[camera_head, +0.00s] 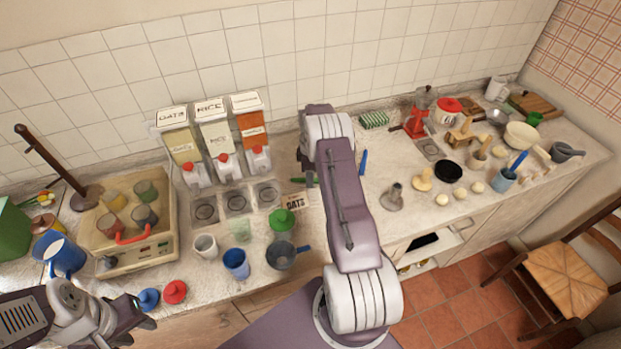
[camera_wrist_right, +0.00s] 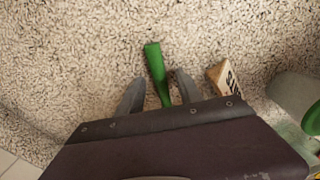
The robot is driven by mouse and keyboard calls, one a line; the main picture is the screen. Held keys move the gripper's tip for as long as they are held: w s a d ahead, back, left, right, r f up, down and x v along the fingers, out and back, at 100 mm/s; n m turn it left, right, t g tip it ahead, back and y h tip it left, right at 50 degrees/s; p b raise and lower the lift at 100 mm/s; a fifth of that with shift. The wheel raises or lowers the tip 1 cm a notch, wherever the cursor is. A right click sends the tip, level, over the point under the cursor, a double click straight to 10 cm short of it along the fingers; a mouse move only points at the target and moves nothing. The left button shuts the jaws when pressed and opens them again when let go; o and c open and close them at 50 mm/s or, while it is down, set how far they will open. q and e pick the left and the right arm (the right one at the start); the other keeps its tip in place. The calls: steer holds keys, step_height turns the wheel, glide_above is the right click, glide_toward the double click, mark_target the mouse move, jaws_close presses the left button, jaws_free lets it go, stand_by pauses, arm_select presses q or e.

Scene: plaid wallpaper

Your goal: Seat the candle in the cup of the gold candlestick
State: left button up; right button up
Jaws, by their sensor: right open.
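A thin green stick that looks like the candle (camera_wrist_right: 154,62) lies on the speckled counter in the right wrist view. It also shows as a short green strip beside my right arm in the head view (camera_head: 302,181). My right gripper (camera_wrist_right: 160,79) is open above it, one finger on each side, with the candle's near end between them. A pale yellow stand (camera_head: 423,179) with a round base on the right part of the counter may be the gold candlestick; a greyer stand (camera_head: 393,197) is beside it. My left gripper (camera_head: 132,317) is at the lower left, fingers unclear.
A wooden OATS label block (camera_wrist_right: 225,76) lies just right of the candle. A green-lidded jar (camera_head: 281,221), cups and a saucepan (camera_head: 283,256) stand nearby. A blue stick (camera_head: 363,162) lies right of my arm. Dispensers (camera_head: 217,139) stand behind.

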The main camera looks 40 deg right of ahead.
steer(key=shift+w+a+f, duration=0.15)
steer(key=shift+w+f, duration=0.05)
steer(key=shift+s, duration=0.15)
jaws_close()
steer(key=shift+r, duration=0.1)
steer(key=shift+r, duration=0.25)
steer(key=r+b, duration=0.1)
steer(key=r, duration=0.1)
steer(key=r+b, duration=0.1)
steer(key=shift+s+d+r, duration=0.2)
steer(key=shift+d+r, duration=0.15)
steer(key=shift+d, duration=0.05)
steer(key=s+d+r+b, duration=0.2)
steer(key=s+d+r, duration=0.4)
steer(key=s+d, duration=0.1)
steer(key=shift+s+r, duration=0.35)
steer(key=shift+s, duration=0.35)
